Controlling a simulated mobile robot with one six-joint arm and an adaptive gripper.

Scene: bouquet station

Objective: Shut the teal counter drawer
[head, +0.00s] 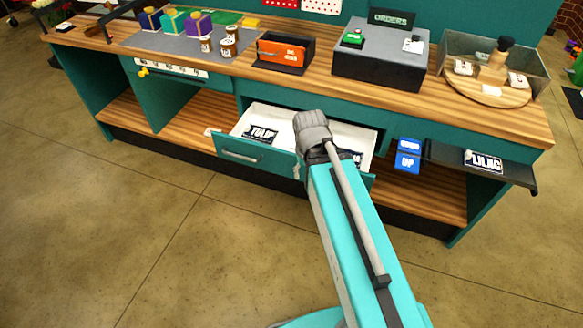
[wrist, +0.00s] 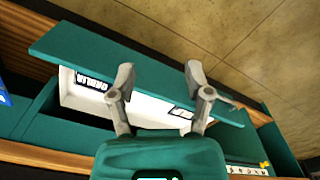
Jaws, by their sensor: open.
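The teal counter drawer (head: 240,152) is pulled out from the counter, its white inside and a TULIP card (head: 261,135) showing. Its front has a pale bar handle (head: 240,155). My arm crosses in front of the drawer's right part and hides some of it. In the wrist view, my gripper (wrist: 158,78) is open, with two grey fingers apart. The fingers overlap the teal drawer front (wrist: 80,52), and nothing is seen held between them. I cannot tell whether they touch the drawer.
A dark pull-out shelf with a LILAC card (head: 484,161) juts out at the right, beside blue signs (head: 408,156). An orange-fronted box (head: 283,50), a grey box (head: 380,55) and a glass-sided tray (head: 492,75) stand on the counter. The floor in front is clear.

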